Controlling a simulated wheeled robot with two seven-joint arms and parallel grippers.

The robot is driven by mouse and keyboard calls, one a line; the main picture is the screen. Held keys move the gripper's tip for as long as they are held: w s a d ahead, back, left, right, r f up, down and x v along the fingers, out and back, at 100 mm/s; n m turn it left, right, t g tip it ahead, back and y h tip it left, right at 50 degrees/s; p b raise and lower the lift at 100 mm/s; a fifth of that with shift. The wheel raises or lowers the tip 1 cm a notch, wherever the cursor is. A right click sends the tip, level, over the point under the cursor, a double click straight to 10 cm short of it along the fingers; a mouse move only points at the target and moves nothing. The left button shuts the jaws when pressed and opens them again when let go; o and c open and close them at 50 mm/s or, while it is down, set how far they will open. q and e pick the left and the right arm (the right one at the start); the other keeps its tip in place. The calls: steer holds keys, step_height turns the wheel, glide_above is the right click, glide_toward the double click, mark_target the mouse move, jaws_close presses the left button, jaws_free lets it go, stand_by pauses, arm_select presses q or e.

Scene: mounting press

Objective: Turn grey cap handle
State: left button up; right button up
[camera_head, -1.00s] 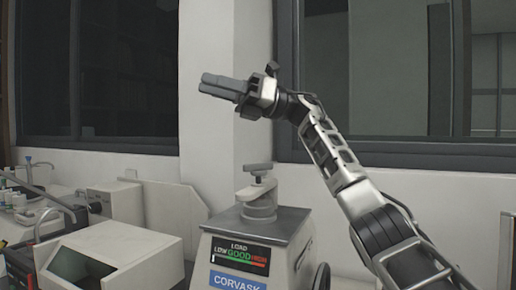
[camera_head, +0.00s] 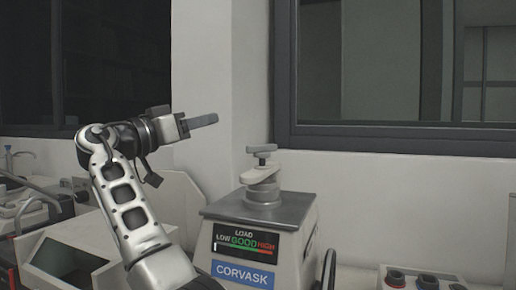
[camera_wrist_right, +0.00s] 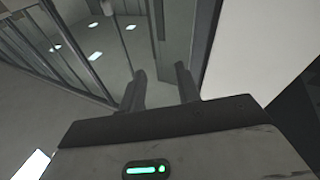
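The grey cap handle (camera_head: 262,149) is a small T-shaped bar on a post. It stands upright on the round grey cap (camera_head: 263,190) on top of the mounting press (camera_head: 229,261). My right gripper (camera_head: 204,121) is left of the handle and a little higher in the head view, its fingers pointing right, apart from the handle. In the right wrist view its two fingers (camera_wrist_right: 161,88) stand apart with nothing between them. The handle and cap do not show in that view. My left gripper is not in view.
The press has a LOAD display (camera_head: 245,240) on its front and a dark wheel (camera_head: 328,270) at its right side. A light-coloured machine (camera_head: 85,240) stands at the left. A control box with knobs (camera_head: 425,282) is at the lower right. A wall and window (camera_head: 390,70) are behind.

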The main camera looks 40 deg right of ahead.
mark_target(262, 155)
steer(key=s+a+f+m+g+y, duration=0.3)
steer(key=s+f+m+g, duration=0.1)
steer(key=f, duration=0.1)
steer(key=d+p, duration=0.1)
steer(key=d, duration=0.3)
steer(key=s+d+p, duration=0.1)
steer(key=d, duration=0.4)
steer(key=d+p, duration=0.1)
steer(key=d, duration=0.4)
steer(key=shift+s+d+r, duration=0.1)
steer(key=shift+s+d, duration=0.05)
steer(key=shift+s, duration=0.25)
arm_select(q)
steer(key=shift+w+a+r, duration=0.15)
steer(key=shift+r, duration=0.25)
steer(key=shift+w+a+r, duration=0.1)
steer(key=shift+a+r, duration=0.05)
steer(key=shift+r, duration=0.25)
arm_select(e)
steer(key=shift+s+d, duration=0.1)
steer(key=shift+d, duration=0.7)
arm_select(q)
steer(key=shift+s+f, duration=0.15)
arm_select(e)
jaws_close()
